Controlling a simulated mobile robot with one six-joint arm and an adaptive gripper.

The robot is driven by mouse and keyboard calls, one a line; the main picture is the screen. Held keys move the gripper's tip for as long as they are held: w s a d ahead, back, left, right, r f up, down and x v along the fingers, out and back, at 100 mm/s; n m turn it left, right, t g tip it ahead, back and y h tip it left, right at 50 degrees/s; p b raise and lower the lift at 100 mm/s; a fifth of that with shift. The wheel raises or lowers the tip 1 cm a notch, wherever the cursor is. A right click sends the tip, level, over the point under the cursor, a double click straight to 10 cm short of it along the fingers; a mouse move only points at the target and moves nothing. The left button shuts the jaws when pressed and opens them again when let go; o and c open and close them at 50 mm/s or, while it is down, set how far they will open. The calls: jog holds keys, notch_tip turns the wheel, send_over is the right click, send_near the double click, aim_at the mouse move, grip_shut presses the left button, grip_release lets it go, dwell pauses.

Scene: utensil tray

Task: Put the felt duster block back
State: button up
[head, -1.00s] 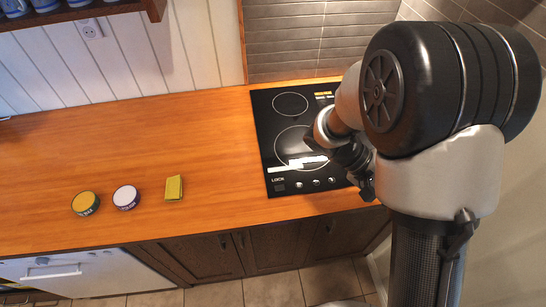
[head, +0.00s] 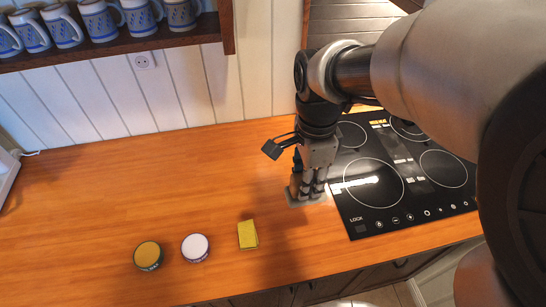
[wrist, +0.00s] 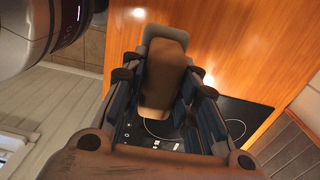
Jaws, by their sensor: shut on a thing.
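The felt duster block has a tan-brown body and a grey base. In the wrist view the block (wrist: 163,82) sits between the two fingers of my gripper (wrist: 165,88), which is shut on it. In the head view my gripper (head: 309,187) points down over the wooden counter, just left of the cooktop. The block's grey base (head: 303,201) shows under the fingertips, and the fingers hide most of its body. I cannot tell whether the base touches the counter or hangs just above it.
The black cooktop (head: 405,175) lies to the right. A yellow sponge-like block (head: 248,235), a white-lidded tin (head: 195,247) and a yellow-lidded tin (head: 148,255) stand left of my gripper. A mug shelf (head: 120,44) hangs above. The counter's left part (head: 80,200) is clear.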

jog(key=shift+w+a+r, duration=0.2)
jog(key=shift+a+r, duration=0.1)
jog(key=shift+a, duration=0.3)
jog(key=shift+a+f, duration=0.2)
jog(key=shift+f, duration=0.1)
notch_tip(320, 180, down, 19)
jog(key=b, duration=0.6)
jog(key=shift+d+f+b, duration=0.1)
jog(key=shift+b, duration=0.25)
jog(key=shift+f, duration=0.1)
jog(key=o, duration=0.9)
jog(key=shift+o, duration=0.2)
